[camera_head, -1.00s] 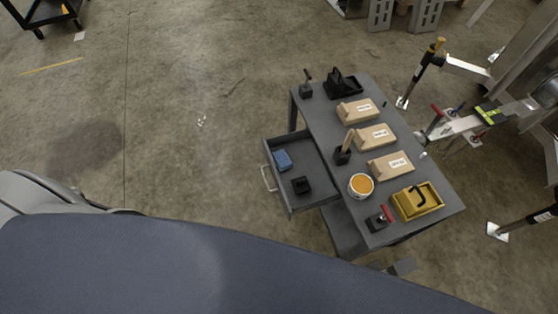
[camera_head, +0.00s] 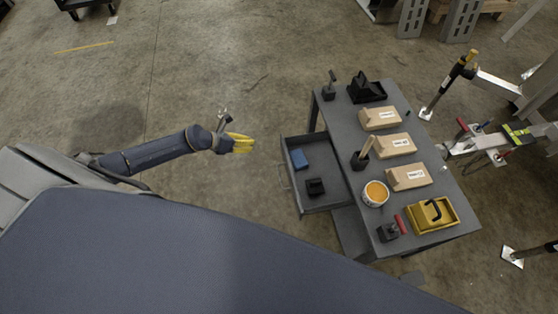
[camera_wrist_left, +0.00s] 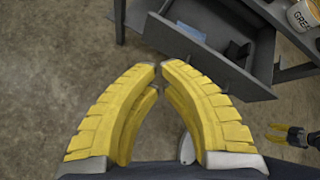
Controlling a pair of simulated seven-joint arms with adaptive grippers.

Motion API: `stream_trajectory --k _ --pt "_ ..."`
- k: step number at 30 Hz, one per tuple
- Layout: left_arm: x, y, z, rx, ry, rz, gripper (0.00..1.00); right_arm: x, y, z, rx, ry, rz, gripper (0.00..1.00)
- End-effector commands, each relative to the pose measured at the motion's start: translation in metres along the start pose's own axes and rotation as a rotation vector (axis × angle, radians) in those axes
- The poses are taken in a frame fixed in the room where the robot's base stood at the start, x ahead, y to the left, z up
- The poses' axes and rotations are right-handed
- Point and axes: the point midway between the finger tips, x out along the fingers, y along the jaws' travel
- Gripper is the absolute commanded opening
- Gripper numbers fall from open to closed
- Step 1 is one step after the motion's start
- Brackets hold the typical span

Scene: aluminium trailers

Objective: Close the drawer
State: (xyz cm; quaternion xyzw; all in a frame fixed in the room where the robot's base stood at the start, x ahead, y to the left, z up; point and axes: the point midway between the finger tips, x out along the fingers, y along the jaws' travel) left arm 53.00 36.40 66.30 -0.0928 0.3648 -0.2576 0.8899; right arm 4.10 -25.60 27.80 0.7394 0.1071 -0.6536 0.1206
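The grey drawer (camera_head: 325,200) is pulled out from the left side of the grey cart (camera_head: 345,125). A blue block (camera_head: 299,159) and a black block (camera_head: 315,187) lie in it. Its handle (camera_head: 283,178) faces left, towards my left gripper (camera_head: 240,143). That gripper has yellow fingers, is empty, and is apart from the drawer. In the left wrist view its fingertips (camera_wrist_left: 159,67) meet almost tip to tip, with the drawer (camera_wrist_left: 215,62) beyond them. My right gripper (camera_wrist_left: 277,134) shows small at the right of that view, its yellow fingers apart; the head view does not show it.
The cart top holds cardboard boxes (camera_head: 393,145), a tub with orange contents (camera_head: 375,193), a yellow bin (camera_head: 432,214) and black holders with tools (camera_head: 367,91). Metal trailer parts (camera_head: 470,140) stand to the right. The floor left of the drawer is clear.

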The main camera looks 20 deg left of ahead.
Motion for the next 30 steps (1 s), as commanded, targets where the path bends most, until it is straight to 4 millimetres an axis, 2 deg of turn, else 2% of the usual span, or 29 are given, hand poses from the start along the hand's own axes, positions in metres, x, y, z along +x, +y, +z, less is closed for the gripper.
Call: stream_trajectory --k 4,6,9,17,20,30 --pt "-0.002 -0.034 -0.018 0.317 0.103 -0.076 0.0 0.0 0.0 0.0 0.0 0.0 0.0 0.44" --pt "-0.002 -0.042 -0.025 0.436 0.135 -0.099 0.0 0.0 0.001 0.0 0.0 0.0 0.001 0.44" --pt "-0.003 -0.043 -0.033 0.542 0.17 -0.118 0.0 0.0 0.001 0.0 -0.001 0.0 0.001 0.44" --pt "0.004 -0.045 -0.038 0.603 0.177 -0.134 0.0 0.0 0.002 0.0 -0.001 -0.001 0.001 0.44" --pt "0.016 -0.046 -0.04 0.601 0.176 -0.134 0.0 0.0 0.002 0.001 -0.001 -0.001 0.002 0.44" --pt "0.073 -0.051 -0.051 0.599 0.175 -0.134 0.0 0.0 0.002 0.001 -0.001 -0.001 0.002 0.44"
